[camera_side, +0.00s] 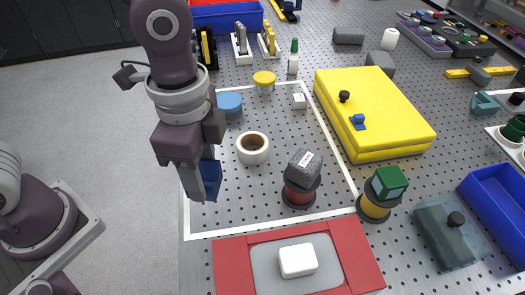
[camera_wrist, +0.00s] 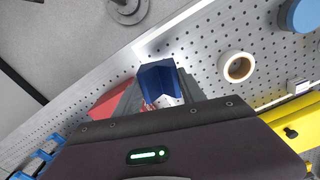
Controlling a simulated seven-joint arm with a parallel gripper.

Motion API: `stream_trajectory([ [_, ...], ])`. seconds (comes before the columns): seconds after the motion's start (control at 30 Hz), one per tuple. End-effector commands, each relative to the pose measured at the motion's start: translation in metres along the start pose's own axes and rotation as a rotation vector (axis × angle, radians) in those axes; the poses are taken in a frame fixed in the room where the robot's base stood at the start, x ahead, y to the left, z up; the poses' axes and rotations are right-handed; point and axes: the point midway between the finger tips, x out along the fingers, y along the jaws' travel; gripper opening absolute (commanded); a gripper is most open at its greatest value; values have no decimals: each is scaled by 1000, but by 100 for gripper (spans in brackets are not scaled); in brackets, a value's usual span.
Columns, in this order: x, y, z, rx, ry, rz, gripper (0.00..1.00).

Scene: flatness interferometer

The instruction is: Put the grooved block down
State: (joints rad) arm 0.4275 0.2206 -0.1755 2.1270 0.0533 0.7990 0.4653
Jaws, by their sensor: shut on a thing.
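The grooved block (camera_side: 210,179) is dark blue and hangs between the fingers of my gripper (camera_side: 198,181) above the left edge of the perforated table. In the wrist view the blue block (camera_wrist: 158,80) shows a V-shaped notch at its far end, and my gripper (camera_wrist: 160,97) is shut on it. The fingers hide part of the block. In the side view it appears near the left line of a white taped outline (camera_side: 265,225). I cannot tell its exact height above the table.
A tape roll (camera_side: 252,148) and a grey block on a red-and-black stand (camera_side: 299,196) stand inside the outline. A green block on a yellow stand (camera_side: 374,207) is at its right corner. A red-edged tray (camera_side: 357,255) lies in front, a yellow case (camera_side: 375,115) behind right.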

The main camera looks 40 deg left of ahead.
Motion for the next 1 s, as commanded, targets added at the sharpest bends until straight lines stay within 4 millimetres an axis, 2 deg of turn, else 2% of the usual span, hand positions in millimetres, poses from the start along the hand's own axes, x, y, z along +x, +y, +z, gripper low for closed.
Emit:
stream_trajectory([
  [0.07, -2, -13, -13, -29, 3, -1, 0],
  [0.17, -6, -42, -38, -93, 3, -2, 0],
  [0.3, -10, -97, -76, -200, 1, -3, 0],
  [0.5, -8, -185, -121, -317, -3, -3, 0],
  [0.6, -5, -213, -134, -331, -2, -2, 0],
  [0.7, -3, -228, -143, -327, -2, -2, 0],
  [0.83, 2, -234, -148, -317, -1, 0, 0],
  [1.0, 40, -235, -149, -316, -3, 2, 0],
])
